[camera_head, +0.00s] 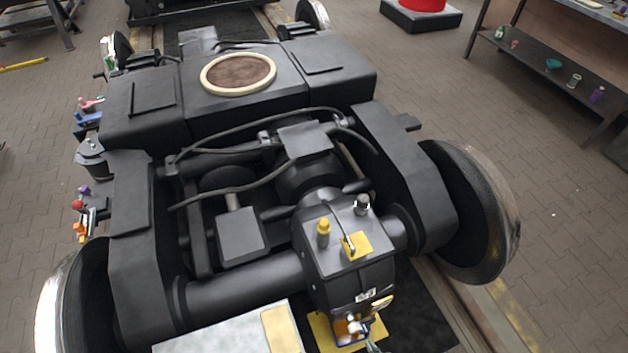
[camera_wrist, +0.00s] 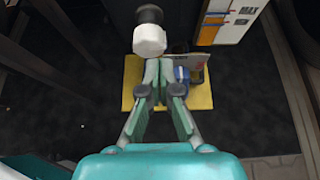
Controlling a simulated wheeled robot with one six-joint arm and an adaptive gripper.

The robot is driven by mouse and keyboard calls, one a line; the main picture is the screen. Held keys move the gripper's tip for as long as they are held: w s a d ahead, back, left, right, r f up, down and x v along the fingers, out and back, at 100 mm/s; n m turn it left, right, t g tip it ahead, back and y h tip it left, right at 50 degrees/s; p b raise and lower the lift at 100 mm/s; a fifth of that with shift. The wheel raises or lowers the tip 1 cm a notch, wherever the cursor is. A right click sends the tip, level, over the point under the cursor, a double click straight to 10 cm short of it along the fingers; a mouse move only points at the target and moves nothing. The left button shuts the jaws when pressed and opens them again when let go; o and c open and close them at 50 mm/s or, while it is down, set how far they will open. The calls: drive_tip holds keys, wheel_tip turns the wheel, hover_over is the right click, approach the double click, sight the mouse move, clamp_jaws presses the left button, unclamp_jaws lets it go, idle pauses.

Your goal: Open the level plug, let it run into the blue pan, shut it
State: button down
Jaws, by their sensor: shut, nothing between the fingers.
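A white hexagonal plug head with a dark round end (camera_wrist: 150,38) shows in the wrist view, just ahead of my fingertips; I take it for the level plug. My gripper (camera_wrist: 158,64) is shut and empty, its tips close below the plug; I cannot tell whether they touch it. A small blue thing (camera_wrist: 182,74), perhaps part of the blue pan, shows behind my right finger over a yellow plate (camera_wrist: 133,92). In the head view the gearbox (camera_head: 345,275) stands at the lower middle, with small white, orange and blue parts at its foot, too small to tell apart.
A gauge marked MAX (camera_wrist: 236,18) is at the top right of the wrist view. The gearbox top carries a yellow cap (camera_head: 323,232). A wheel (camera_head: 475,210) stands to the right and a pale panel (camera_head: 225,335) to the front left. Dark floor surrounds the yellow plate.

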sight(355, 328)
drive_tip(key=shift+s, duration=0.1)
drive_tip(key=w+a, duration=0.4)
drive_tip(key=a, duration=0.1)
drive_tip(key=shift+w+f, duration=0.25)
drive_tip(key=shift+w, duration=0.1)
idle(0.8)
drive_tip(key=shift+f, duration=0.1)
idle(0.5)
drive_tip(key=shift+w+d, duration=0.2)
drive_tip(key=shift+d, duration=0.35)
drive_tip(key=shift+w+d, duration=0.15)
drive_tip(key=shift+d, duration=0.35)
drive_tip(key=shift+w+d, duration=0.15)
drive_tip(key=shift+d, duration=0.3)
idle(0.4)
